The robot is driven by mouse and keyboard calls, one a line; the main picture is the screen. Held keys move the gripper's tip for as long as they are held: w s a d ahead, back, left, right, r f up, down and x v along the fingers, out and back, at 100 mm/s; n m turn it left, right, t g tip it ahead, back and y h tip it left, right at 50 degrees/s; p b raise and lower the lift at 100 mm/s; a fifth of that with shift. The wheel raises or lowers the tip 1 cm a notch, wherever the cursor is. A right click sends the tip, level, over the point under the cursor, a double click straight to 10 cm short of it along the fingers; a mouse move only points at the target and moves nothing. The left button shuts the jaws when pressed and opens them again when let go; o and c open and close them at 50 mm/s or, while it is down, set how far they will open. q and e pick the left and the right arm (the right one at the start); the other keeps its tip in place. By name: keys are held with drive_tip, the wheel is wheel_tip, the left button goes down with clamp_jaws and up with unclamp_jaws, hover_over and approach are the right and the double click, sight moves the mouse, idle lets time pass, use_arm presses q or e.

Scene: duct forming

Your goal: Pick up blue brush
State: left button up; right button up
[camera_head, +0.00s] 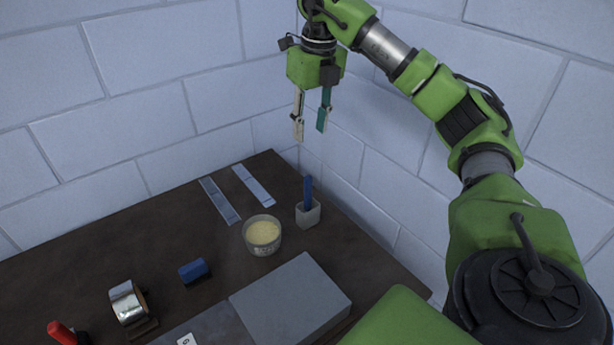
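The blue brush (308,190) stands upright in a small grey holder (308,214) near the right side of the dark table. Only its blue upper part shows; its lower end is hidden in the holder. My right gripper (310,131) hangs above and behind the brush, fingers pointing down. Its two fingers, one pale and one teal, are apart with nothing between them. The gripper is clear of the brush. My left gripper is not in view.
A tub of yellowish material (263,232) stands left of the holder. Two flat strips (219,200) lie behind it. A grey block (291,302), a blue block (194,271), a metal roll (128,302) and a red-handled item (61,332) are nearer. Brick walls (150,108) bound the table's back and right.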

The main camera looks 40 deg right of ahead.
drive_tip(key=b, duration=0.5)
hover_over(308, 178)
drive_tip(key=s, duration=0.1)
wheel_tip(308, 178, down, 7)
drive_tip(key=f, duration=0.6)
drive_tip(key=w+f, duration=0.1)
drive_tip(key=f, duration=0.2)
drive_tip(key=shift+f, duration=0.1)
drive_tip(key=f, duration=0.1)
drive_tip(key=f+p, duration=0.2)
drive_tip(key=f, duration=0.1)
drive_tip(key=shift+w+d, duration=0.25)
drive_tip(key=shift+w, duration=0.15)
drive_tip(key=shift+w+f, duration=0.1)
drive_tip(key=shift+f, duration=0.45)
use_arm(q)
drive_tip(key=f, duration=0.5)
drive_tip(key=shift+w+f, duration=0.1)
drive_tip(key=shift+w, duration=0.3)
use_arm(e)
clamp_jaws()
